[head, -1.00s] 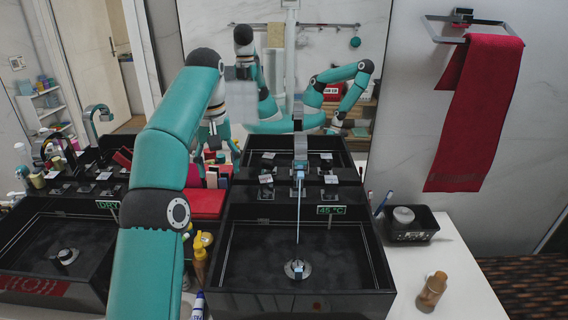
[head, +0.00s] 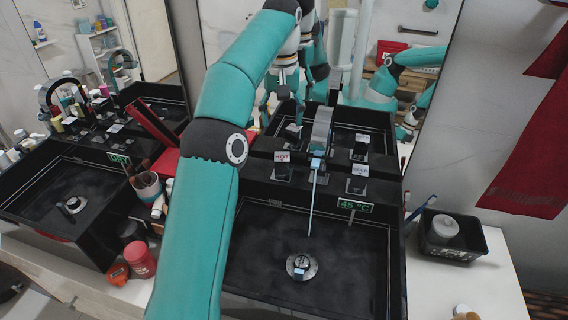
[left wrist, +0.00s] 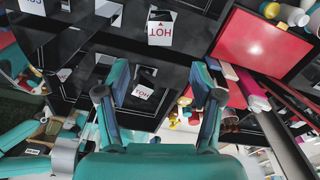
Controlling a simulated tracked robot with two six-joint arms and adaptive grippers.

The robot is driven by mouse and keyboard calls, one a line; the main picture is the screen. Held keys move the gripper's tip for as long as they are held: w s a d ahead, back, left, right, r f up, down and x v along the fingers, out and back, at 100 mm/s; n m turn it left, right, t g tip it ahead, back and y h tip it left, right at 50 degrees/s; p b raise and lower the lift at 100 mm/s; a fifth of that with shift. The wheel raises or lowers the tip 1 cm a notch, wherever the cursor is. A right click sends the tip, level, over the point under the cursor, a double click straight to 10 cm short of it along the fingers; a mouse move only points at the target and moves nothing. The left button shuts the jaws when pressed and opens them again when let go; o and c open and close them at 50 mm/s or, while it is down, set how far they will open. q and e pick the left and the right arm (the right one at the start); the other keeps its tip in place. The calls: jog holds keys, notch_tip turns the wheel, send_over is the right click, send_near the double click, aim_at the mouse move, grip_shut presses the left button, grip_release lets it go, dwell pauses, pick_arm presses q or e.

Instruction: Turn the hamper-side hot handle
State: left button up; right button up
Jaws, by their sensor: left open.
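The right sink (head: 394,262) has a spout (head: 321,130) with a thin stream falling to the drain (head: 301,266). Its square hot handle (head: 283,172) stands left of the spout by a HOT label (head: 282,156); the cold handle (head: 357,186) is to the right. A HOT label (left wrist: 159,27) also shows large in the left wrist view. My left gripper (left wrist: 160,88) is open and empty, above and behind the hot handle, apart from it. In the head view the gripper (head: 283,82) is small and partly hidden. My right gripper shows only as a mirror reflection, if at all. I cannot make out a hamper.
The left sink (head: 35,203) has a DRY display. A red box (head: 165,160), a brush cup (head: 147,185) and a red jar (head: 140,260) stand between the sinks. A black basket (head: 453,240) is on the right counter. The mirror rises close behind the faucets.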

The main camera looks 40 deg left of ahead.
aim_at(282, 156)
pick_arm(q)
notch_tip(282, 156, down, 12)
jog(key=b, duration=0.5)
jog(key=shift+r, duration=0.15)
jog(key=shift+f, duration=0.6)
pick_arm(e)
notch_tip(282, 156, down, 6)
jog(key=shift+f, duration=0.25)
